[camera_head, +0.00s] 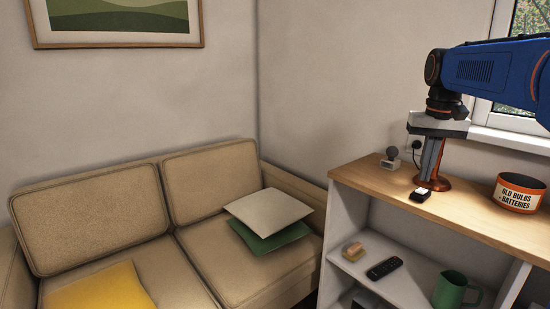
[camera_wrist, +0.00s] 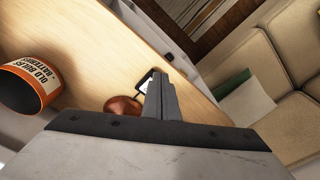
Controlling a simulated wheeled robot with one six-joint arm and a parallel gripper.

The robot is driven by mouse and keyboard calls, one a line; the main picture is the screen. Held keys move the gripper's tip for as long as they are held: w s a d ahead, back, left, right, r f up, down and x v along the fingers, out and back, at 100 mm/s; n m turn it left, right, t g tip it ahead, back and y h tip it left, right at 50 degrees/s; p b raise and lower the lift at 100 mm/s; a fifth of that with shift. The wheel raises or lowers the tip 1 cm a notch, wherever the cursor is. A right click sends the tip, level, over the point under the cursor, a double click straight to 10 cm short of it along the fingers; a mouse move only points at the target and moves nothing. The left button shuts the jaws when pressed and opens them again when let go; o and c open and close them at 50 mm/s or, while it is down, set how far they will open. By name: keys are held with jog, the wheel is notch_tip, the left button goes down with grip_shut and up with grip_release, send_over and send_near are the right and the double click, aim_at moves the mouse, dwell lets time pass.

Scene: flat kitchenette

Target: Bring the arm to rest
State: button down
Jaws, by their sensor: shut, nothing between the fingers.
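My gripper (camera_head: 433,160) points straight down over the wooden top of the shelf unit, at the right of the head view. Its fingers are shut and empty. In the wrist view the closed fingers (camera_wrist: 161,98) stick up from the bottom middle. Behind the fingers in the head view stands a copper-coloured thing with a round base (camera_head: 440,184); its upper part is partly hidden. A small black and white object (camera_head: 420,195) lies on the top, just in front of the fingertips. I cannot tell whether the fingers touch anything.
An orange tub labelled "OLD BULBS + BATTERIES" (camera_head: 518,193) stands to the right on the wooden top (camera_head: 368,175). A small grey device (camera_head: 391,158) is at the back left. Below are a remote (camera_head: 384,268), a sponge (camera_head: 353,251) and a green mug (camera_head: 452,291). A sofa (camera_head: 85,215) stands left.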

jog(key=s+a+f+n+t, duration=0.1)
jog(key=s+a+f, duration=0.4)
jog(key=s+f, duration=0.5)
jog(key=s+a+f+n+t, duration=0.2)
jog(key=s+a+f, duration=0.4)
jog(key=s+f, duration=0.5)
jog(key=s+t, duration=0.1)
jog(key=s, duration=0.3)
jog(key=shift+a+n, duration=0.3)
